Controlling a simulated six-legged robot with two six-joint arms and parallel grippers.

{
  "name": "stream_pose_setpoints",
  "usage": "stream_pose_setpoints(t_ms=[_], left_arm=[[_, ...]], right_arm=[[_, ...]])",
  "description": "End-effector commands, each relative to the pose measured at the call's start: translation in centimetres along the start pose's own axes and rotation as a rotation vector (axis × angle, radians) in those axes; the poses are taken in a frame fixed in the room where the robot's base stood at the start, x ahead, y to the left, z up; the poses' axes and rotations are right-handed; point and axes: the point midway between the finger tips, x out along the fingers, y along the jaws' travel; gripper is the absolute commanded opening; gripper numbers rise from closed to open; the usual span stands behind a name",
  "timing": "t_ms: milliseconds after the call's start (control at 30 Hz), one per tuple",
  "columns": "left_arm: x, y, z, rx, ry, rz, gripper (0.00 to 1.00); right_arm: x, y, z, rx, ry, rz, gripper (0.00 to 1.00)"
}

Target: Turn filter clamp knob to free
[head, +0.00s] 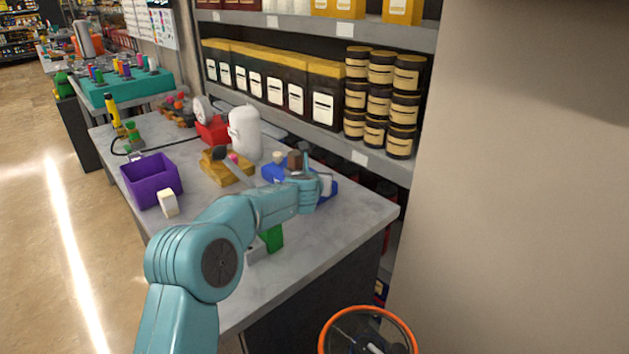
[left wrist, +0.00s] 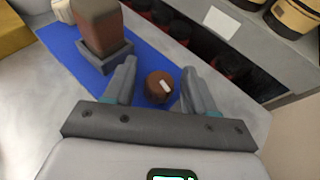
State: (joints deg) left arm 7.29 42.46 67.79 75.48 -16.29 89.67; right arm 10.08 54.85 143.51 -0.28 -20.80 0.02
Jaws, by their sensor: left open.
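A round brown knob (left wrist: 156,90) with a white pointer mark shows in the left wrist view, near the edge of a blue base (left wrist: 75,52). My left gripper (left wrist: 159,72) is open, with one finger on each side of the knob. I cannot tell whether either finger touches it. A brown block (left wrist: 98,28) sits in a grey holder on the same base. In the head view the blue base (head: 270,173) is partly hidden behind my left gripper (head: 312,178), and I cannot make out the knob. My right gripper is not in view.
A shelf (head: 330,143) with boxes and dark jars rises behind. An orange-rimmed basket (head: 330,330) is at the bottom.

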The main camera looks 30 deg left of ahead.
Motion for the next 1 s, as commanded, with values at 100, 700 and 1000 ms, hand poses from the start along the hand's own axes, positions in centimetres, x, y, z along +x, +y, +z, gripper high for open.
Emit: stream_pose_setpoints(t_ms=[100, 700, 1000], left_arm=[[-1.2, -0.1, -0.2, -0.001, -0.002, -0.002, 0.56], [-14.8, 0.0, 0.1, 0.0, -0.003, -0.002, 0.56], [-16.1, 0.0, 0.0, 0.0, -0.002, 0.001, 0.56]], right_arm=[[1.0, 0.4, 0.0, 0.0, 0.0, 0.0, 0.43], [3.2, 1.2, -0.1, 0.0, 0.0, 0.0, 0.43], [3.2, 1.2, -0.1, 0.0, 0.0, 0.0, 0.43]])
